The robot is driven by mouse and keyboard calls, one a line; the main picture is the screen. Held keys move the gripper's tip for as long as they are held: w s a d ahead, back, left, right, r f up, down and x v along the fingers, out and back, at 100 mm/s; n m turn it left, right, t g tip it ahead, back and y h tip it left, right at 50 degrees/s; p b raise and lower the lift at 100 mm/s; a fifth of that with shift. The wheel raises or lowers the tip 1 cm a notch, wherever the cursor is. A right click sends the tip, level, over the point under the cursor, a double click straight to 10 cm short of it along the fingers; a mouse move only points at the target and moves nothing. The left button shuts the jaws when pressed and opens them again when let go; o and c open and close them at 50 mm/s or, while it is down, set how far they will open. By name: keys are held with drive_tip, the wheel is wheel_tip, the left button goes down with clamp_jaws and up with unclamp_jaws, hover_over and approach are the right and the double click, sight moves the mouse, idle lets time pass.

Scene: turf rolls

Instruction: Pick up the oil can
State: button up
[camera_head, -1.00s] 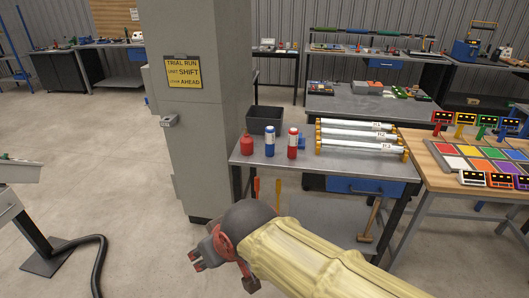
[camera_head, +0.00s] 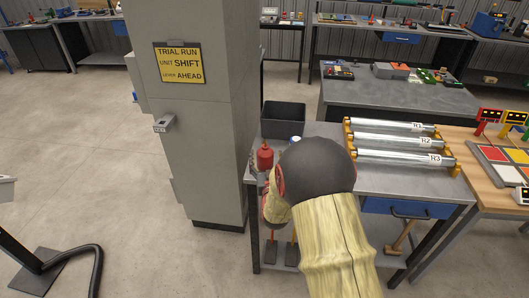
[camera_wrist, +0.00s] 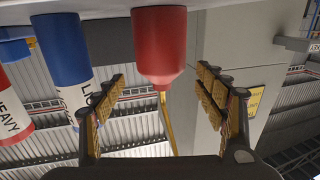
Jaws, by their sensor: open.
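The red oil can (camera_head: 265,157) stands on the grey workbench (camera_head: 320,130) near its left end, beside the pillar. In the wrist view, which is upside down, the can (camera_wrist: 159,45) with its thin yellow spout is centred ahead of my gripper (camera_wrist: 160,80). The fingers are open, one on each side of the can's line, with gaps and no visible contact. In the head view my arm hides most of the gripper and part of the bench near the can.
A blue-and-white bottle (camera_wrist: 70,55) and a red-and-white bottle (camera_wrist: 12,110) stand beside the can. A dark bin (camera_head: 284,119) is behind it. The grey pillar (camera_head: 195,130) stands close at left. Silver rollers (camera_head: 400,142) lie on the bench's right.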

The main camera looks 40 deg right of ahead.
sight(264, 145)
drive_tip(key=shift+w+d, duration=0.3)
drive_tip(key=shift+d, duration=0.2)
drive_tip(key=b+x, duration=0.1)
drive_tip(key=x, duration=0.2)
drive_tip(key=b+x, duration=0.1)
drive_tip(key=x, duration=0.2)
drive_tip(key=shift+w+a+f, duration=0.15)
drive_tip(key=shift+a+f, duration=0.1)
drive_tip(key=shift+w+d+b, duration=0.25)
drive_tip(key=shift+w+b, duration=0.05)
drive_tip(key=shift+w, duration=0.05)
drive_tip(key=shift+r, duration=0.1)
drive_tip(key=shift+c, duration=1.1)
drive_tip(key=c, duration=1.5)
drive_tip(key=shift+r, duration=0.1)
